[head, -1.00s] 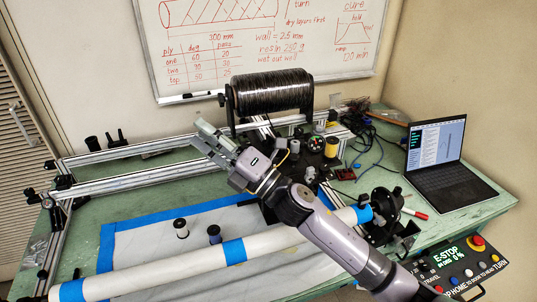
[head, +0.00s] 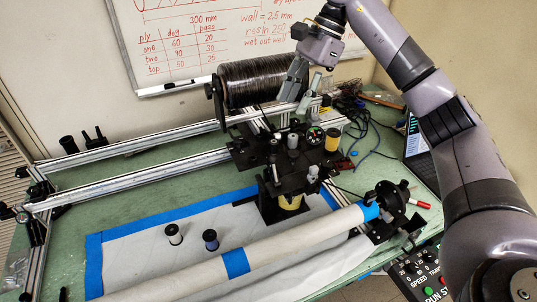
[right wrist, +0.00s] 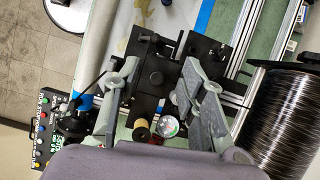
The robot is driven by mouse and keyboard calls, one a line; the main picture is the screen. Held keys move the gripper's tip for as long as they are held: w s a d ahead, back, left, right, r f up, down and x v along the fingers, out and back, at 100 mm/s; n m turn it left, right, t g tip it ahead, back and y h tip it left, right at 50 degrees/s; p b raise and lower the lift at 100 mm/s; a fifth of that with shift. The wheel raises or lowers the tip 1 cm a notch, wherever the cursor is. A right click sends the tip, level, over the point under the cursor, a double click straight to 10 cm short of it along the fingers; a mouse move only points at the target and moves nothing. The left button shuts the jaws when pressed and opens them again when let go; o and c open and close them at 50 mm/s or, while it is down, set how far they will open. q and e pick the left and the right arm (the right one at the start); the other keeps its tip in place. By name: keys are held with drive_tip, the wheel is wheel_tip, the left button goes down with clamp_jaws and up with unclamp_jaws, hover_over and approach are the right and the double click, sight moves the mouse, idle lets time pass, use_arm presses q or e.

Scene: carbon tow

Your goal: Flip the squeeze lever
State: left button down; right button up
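My right gripper (head: 300,88) hangs above the black winding carriage (head: 262,152), fingers pointing down. In the right wrist view the gripper (right wrist: 155,95) is open, its grey fingers apart, with the carriage's black plate (right wrist: 188,65) showing between and beyond them. The carriage carries several posts, rollers and a round gauge (head: 315,136); the gauge also shows in the right wrist view (right wrist: 168,127). I cannot tell for certain which of the small dark parts is the squeeze lever. The fingers appear empty. My left gripper is out of view.
A dark tow spool (head: 255,83) stands behind the carriage. A pale tube with blue tape (head: 190,265) runs across the front, ending at a black chuck (head: 390,200). Aluminium rails (head: 130,180) cross the green table. Cables and a laptop lie right; a control panel stands front right.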

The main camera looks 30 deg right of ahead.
sight(274, 157)
drive_tip(key=p+x, duration=0.1)
drive_tip(key=x, duration=0.4)
drive_tip(key=p+x, duration=0.1)
drive_tip(key=x, duration=0.5)
drive_tip(key=p+x, duration=0.2)
drive_tip(key=x, duration=0.3)
drive_tip(key=shift+s+d+f, duration=0.2)
drive_tip(key=shift+f, duration=0.35)
drive_tip(key=shift+c, duration=0.6)
drive_tip(key=shift+s+r, duration=0.1)
drive_tip(key=shift+r, duration=0.05)
clamp_jaws()
